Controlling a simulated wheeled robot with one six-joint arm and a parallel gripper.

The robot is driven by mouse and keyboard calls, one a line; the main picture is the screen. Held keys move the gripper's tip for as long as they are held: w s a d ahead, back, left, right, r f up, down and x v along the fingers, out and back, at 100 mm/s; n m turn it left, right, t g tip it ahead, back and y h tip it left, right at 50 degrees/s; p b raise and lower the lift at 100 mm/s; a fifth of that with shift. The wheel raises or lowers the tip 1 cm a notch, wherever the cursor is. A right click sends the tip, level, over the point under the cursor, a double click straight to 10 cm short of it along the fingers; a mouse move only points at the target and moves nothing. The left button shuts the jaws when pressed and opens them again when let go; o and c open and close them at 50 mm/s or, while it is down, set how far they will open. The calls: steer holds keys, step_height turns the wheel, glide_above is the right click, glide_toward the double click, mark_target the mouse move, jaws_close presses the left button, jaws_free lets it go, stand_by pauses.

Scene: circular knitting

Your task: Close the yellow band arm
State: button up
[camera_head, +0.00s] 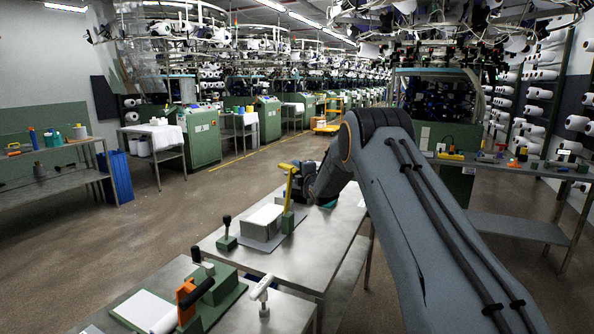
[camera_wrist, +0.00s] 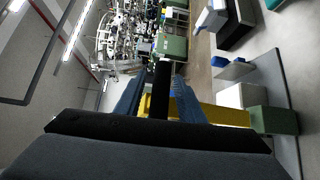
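The yellow band arm (camera_head: 289,188) stands nearly upright from a green block (camera_head: 287,221) on the metal table. In the wrist view the yellow band arm (camera_wrist: 225,115) runs sideways from its green block (camera_wrist: 272,120) to in front of my gripper (camera_wrist: 157,100). A black bar (camera_wrist: 162,88), perhaps its handle, lies between my two blue-grey fingers. The fingers are apart, with a gap showing on the left side of the bar. In the head view my gripper (camera_head: 308,180) is right beside the arm's upper part, its fingers mostly hidden.
A white block (camera_head: 264,216) on a grey plate lies left of the arm's base. A black-knobbed green piece (camera_head: 227,234) stands further left. A nearer table holds an orange arm (camera_head: 186,301) with a black handle. Open floor lies behind and left.

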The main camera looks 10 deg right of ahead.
steer(key=shift+w, duration=0.25)
steer(key=shift+f, duration=0.1)
jaws_close()
